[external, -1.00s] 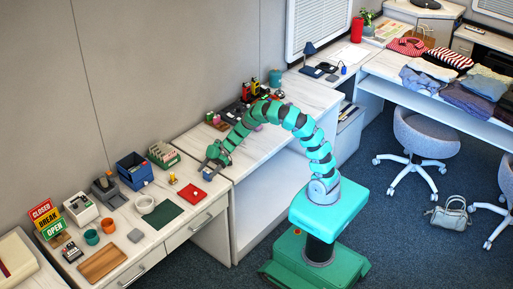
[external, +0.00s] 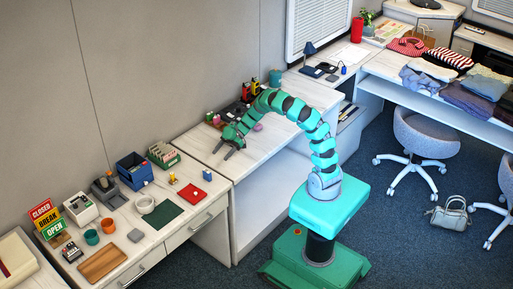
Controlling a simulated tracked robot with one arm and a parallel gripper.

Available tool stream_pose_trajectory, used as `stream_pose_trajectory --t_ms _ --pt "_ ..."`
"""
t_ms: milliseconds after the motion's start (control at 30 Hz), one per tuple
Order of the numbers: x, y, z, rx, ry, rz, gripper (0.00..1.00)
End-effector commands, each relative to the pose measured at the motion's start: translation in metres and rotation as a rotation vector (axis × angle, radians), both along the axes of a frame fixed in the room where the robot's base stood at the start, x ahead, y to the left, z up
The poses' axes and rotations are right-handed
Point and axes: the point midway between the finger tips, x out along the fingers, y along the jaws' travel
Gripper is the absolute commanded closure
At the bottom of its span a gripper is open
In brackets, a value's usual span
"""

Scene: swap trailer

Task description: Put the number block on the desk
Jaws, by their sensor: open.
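My gripper (external: 222,154) is open and empty, its fingers pointing down and left over the near-left part of the long white desk (external: 275,113).
Left of the gripper, the lower counter holds a green mat (external: 167,213), a white roll (external: 145,205), a blue bin (external: 134,170) and a card box (external: 163,155). Several small colourful items (external: 255,92) stand by the wall behind my arm. The desk's front surface is mostly clear.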

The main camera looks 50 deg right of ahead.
Motion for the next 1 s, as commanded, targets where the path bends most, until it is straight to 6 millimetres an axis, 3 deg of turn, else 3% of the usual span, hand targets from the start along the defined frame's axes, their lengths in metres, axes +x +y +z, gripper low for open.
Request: stream_pose_trajectory --t_ms 233,367,467,600,667,700,800,867,1000 --pt "0.003 0.0 0.002 -0.003 -0.013 -0.007 0.38" --pt "0.035 0.0 0.025 -0.027 -0.134 -0.079 0.38" --pt "0.084 -0.005 0.072 -0.061 -0.321 -0.212 0.38" --pt "0.148 -0.031 0.172 -0.099 -0.59 -0.475 0.38" --pt "0.165 -0.047 0.219 -0.105 -0.68 -0.596 0.38" --pt "0.173 -0.059 0.252 -0.108 -0.732 -0.679 0.38" --pt "0.18 -0.094 0.33 -0.101 -0.825 -0.891 0.38" --pt "0.175 -0.117 0.373 -0.09 -0.852 -1.017 0.38" --pt "0.146 -0.171 0.449 -0.051 -0.829 -1.29 0.38"
